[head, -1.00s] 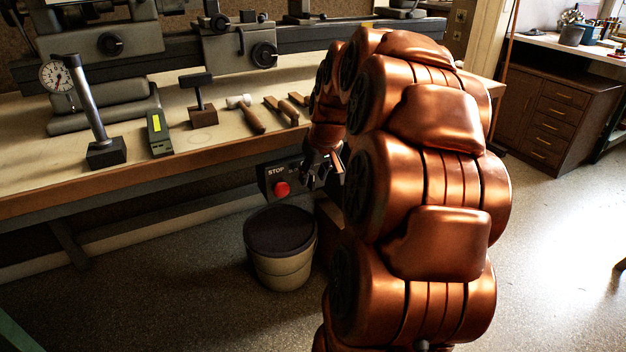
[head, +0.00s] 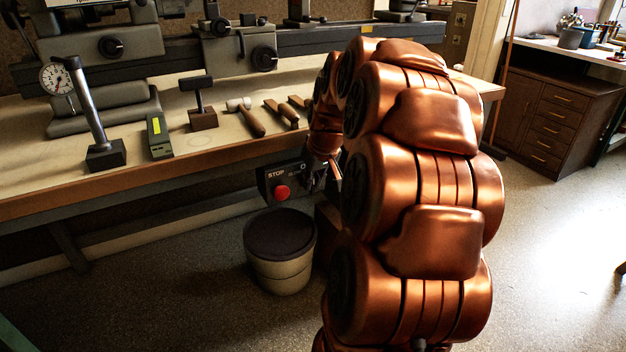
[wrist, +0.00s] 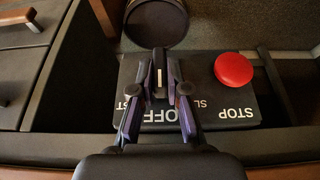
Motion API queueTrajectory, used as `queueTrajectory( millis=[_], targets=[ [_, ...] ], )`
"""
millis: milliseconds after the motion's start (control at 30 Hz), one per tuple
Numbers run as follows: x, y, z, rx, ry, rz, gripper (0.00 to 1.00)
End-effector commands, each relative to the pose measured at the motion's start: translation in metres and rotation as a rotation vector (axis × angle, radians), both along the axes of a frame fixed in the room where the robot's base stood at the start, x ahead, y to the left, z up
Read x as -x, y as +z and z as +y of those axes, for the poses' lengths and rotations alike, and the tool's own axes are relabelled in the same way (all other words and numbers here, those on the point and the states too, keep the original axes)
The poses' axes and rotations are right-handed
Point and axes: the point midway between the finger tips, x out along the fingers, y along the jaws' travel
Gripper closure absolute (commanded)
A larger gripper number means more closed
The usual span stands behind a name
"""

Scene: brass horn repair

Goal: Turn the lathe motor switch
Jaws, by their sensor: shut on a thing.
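In the wrist view the dark box face (wrist: 240,108) shows OFF and STOP lettering, with the red button (wrist: 233,69) at right. The motor switch (wrist: 159,82) is a dark knob with a pale mark. My gripper (wrist: 159,66) is shut on it, one finger on each side. The fingers hide part of the lettering. In the head view my gripper (head: 321,179) is small and partly hidden by my arm.
The bench (head: 100,186) carries a dial gauge stand (head: 90,115), a hammer (head: 249,118) and other tools. A drawer cabinet (head: 556,110) stands at the right, with open floor before it.

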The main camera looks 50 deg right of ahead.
Motion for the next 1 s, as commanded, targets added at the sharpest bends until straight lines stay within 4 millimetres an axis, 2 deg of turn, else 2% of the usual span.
queueTrajectory(
  millis=[367,1000],
  targets=[
    [0.0003,0.0004,0.0016,0.057,0.001,0.024,1.0],
    [-0.0017,-0.0022,0.0083,0.435,0.002,0.155,1.0]
  ],
)
